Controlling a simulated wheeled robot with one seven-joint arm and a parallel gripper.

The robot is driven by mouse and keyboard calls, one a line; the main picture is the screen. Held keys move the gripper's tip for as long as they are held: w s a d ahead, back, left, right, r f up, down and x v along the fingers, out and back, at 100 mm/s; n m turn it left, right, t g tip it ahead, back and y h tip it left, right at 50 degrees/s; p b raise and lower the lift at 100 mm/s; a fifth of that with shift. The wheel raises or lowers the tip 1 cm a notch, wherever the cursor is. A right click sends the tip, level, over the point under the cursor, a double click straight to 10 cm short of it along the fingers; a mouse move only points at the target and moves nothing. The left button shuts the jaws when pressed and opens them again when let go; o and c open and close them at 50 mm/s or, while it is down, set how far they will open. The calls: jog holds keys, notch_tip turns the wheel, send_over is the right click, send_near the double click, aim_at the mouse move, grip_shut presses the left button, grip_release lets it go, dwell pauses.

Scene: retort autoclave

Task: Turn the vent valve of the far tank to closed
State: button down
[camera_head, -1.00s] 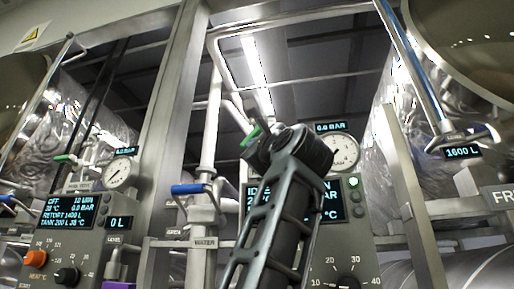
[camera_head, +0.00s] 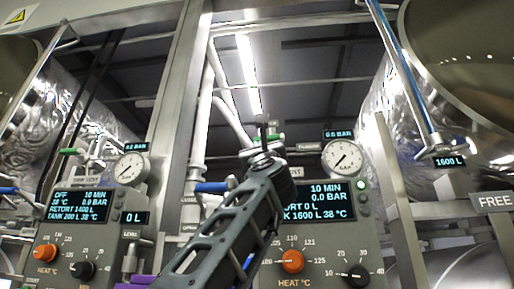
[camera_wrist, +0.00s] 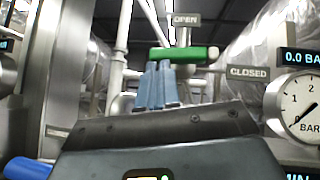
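The vent valve has a green lever handle (camera_wrist: 190,53). In the wrist view it lies nearly level, its tip between the OPEN sign (camera_wrist: 186,19) above and the CLOSED sign (camera_wrist: 247,72) to the lower right. My gripper (camera_wrist: 162,66) has its two blue-grey fingers close together, with no clear gap. The fingertips are just below the handle's left part; I cannot tell whether they touch it. In the head view my gripper (camera_head: 264,150) is above the right panel, and the valve is mostly hidden behind it.
The right panel (camera_head: 330,228) reads tank 1600 L, with a pressure gauge (camera_head: 343,158) above. The left panel (camera_head: 80,235) has its own gauge (camera_head: 131,168) and a green handle (camera_head: 68,151). A blue handle (camera_head: 211,187) and steel posts stand close to my arm.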

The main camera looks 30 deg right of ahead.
jog(key=shift+w+a, duration=0.15)
jog(key=shift+a, duration=0.05)
dwell(0.4)
jog(key=s+a+f+b, duration=0.4)
jog(key=s+f+b, duration=0.1)
jog(key=f, duration=0.6)
jog(key=shift+s, duration=0.45)
